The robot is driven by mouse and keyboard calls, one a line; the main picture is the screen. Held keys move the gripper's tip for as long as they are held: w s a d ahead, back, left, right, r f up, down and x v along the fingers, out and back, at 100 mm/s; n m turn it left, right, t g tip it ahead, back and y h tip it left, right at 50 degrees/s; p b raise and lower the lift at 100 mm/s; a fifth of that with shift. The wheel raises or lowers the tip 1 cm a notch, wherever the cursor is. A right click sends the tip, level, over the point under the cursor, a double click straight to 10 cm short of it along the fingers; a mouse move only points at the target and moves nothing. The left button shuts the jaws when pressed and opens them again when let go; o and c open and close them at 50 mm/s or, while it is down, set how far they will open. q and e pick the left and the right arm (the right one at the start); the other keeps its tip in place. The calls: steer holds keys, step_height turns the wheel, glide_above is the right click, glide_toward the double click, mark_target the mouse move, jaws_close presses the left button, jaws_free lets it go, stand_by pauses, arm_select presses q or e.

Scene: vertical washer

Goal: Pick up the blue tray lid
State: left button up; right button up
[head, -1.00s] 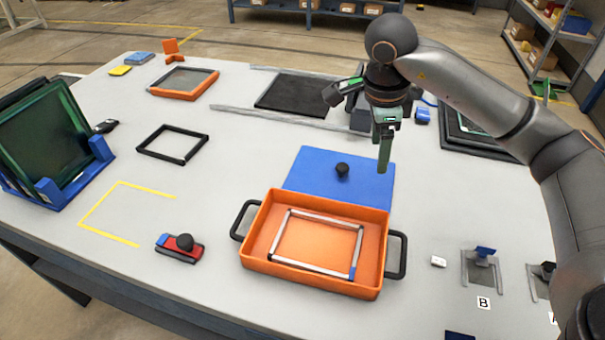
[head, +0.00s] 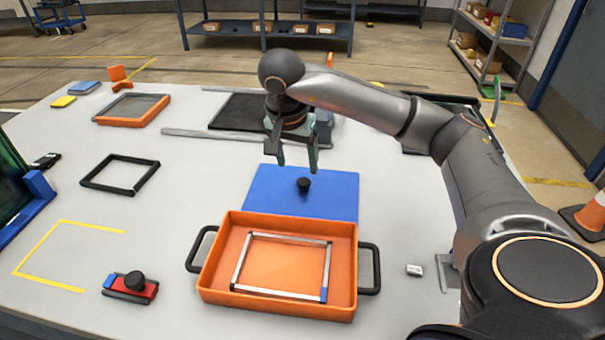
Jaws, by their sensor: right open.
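The blue tray lid (head: 335,192) lies flat on the table, just behind the orange tray, with a black knob (head: 304,185) standing on it. My right gripper (head: 297,165) is open and empty. It points down, a little above and behind the knob, with its two fingers apart. I cannot tell the exact height of the fingertips over the lid. The orange tray (head: 228,275) has black side handles and holds a thin silver frame (head: 285,237). My left gripper is out of view.
A black frame (head: 120,187) and a red and blue block with a black knob (head: 130,286) lie on the left. A dark flat panel (head: 235,113) lies behind my right gripper. A small white piece (head: 414,270) lies right of the tray.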

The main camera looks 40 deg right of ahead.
mark_target(304, 181)
steer(key=shift+s+d+x, duration=0.1)
steer(key=shift+s+x, duration=0.05)
steer(key=shift+x, duration=0.9)
steer(key=shift+s+d+x, duration=0.1)
steer(key=shift+x, duration=0.95)
steer(key=shift+s+d+x, duration=0.1)
steer(key=shift+s+x, duration=0.05)
steer(key=shift+x, duration=0.9)
steer(key=shift+c, duration=0.2)
steer(key=shift+r, duration=0.1)
jaws_close()
steer(key=shift+w, duration=0.1)
